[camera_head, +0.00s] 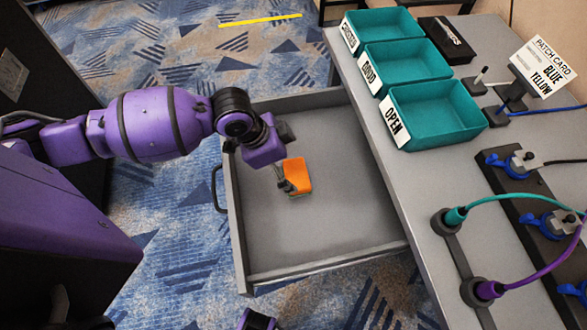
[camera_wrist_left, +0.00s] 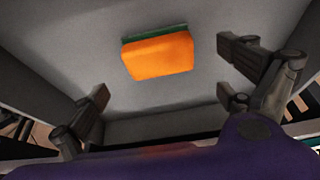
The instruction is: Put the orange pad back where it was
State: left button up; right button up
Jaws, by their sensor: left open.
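The orange pad (camera_head: 298,174) lies on the floor of the open grey drawer (camera_head: 340,215), near its middle. In the left wrist view the pad (camera_wrist_left: 157,56) shows a thin dark green layer along its far edge. My left gripper (camera_head: 284,165) reaches into the drawer from the left, right by the pad's left side. In the wrist view its fingers (camera_wrist_left: 165,97) are spread wide with nothing between them, and the pad lies beyond the tips. One finger overlaps the pad's lower left in the head view; I cannot tell whether it touches. My right gripper's fingers do not show.
The grey desk (camera_head: 405,190) stands right of the drawer. It carries three teal trays, the nearest labelled OPEN (camera_head: 437,112), a black box (camera_head: 446,40), a patch card (camera_head: 543,67) and cables in sockets (camera_head: 470,225). The drawer's walls surround the gripper; its floor around the pad is bare.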

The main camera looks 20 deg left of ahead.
pick_arm(q)
jog(key=v, duration=0.6)
jog(key=shift+p, duration=0.35)
jog(key=shift+r, duration=0.1)
